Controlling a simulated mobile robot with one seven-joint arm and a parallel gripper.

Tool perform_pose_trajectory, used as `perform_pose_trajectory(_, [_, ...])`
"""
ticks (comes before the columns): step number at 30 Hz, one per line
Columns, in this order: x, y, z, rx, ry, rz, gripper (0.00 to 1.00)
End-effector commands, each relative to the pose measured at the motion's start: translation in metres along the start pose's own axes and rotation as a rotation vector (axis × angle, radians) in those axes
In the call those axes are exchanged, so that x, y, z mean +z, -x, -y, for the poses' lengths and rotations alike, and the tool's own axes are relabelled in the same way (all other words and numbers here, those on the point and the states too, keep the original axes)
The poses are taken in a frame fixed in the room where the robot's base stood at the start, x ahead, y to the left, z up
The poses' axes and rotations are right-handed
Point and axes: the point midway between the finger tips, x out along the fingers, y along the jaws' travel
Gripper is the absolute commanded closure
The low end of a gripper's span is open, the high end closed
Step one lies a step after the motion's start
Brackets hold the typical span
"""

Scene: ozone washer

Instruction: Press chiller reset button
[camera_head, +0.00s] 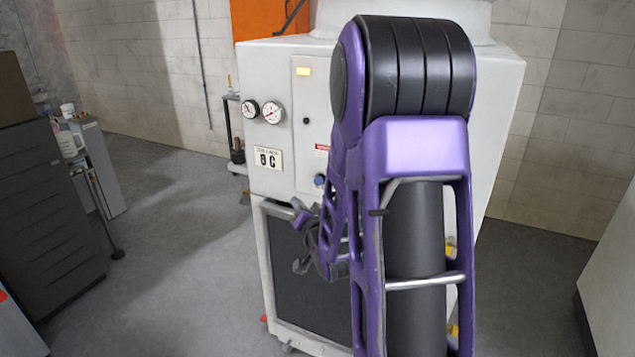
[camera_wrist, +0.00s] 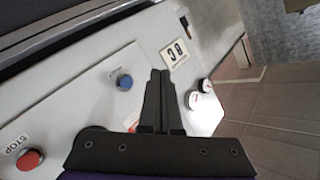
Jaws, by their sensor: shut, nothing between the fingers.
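The chiller (camera_head: 275,170) is a tall pale cabinet in the middle of the head view, partly hidden by my arm. A round blue button (camera_head: 320,180) is on its front panel, just left of my arm. In the wrist view the blue button (camera_wrist: 125,82) sits left of my fingers, with a small label beside it, too small to read. A red button (camera_wrist: 30,158) marked STOP is at lower left. My gripper (camera_wrist: 160,74) is shut and empty. Its tips appear between the blue button and the temperature display, apart from the button.
The temperature display (camera_head: 268,158) and two round gauges (camera_head: 262,112) are on the chiller's left part. A dark grille (camera_head: 300,285) is below. A dark cabinet (camera_head: 50,210) stands at the left, and a pale box (camera_head: 615,270) at the right. Floor between is clear.

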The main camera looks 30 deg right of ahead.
Motion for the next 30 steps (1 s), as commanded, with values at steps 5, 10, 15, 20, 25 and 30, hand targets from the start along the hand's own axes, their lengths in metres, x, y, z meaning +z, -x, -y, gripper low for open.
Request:
perform_pose_trajectory(5, [-0.014, -0.015, -0.012, 0.003, 0.000, -0.002, 1.00])
perform_pose_trajectory(10, [-0.026, -0.033, -0.024, 0.003, 0.000, -0.001, 1.00])
perform_pose_trajectory(15, [-0.034, -0.047, -0.035, 0.001, 0.000, -0.002, 1.00])
perform_pose_trajectory(20, [-0.040, -0.054, -0.040, 0.001, 0.000, -0.002, 1.00])
perform_pose_trajectory(25, [-0.042, -0.056, -0.041, 0.001, 0.001, -0.001, 1.00])
perform_pose_trajectory(30, [-0.042, -0.056, -0.041, 0.001, 0.001, -0.001, 1.00])
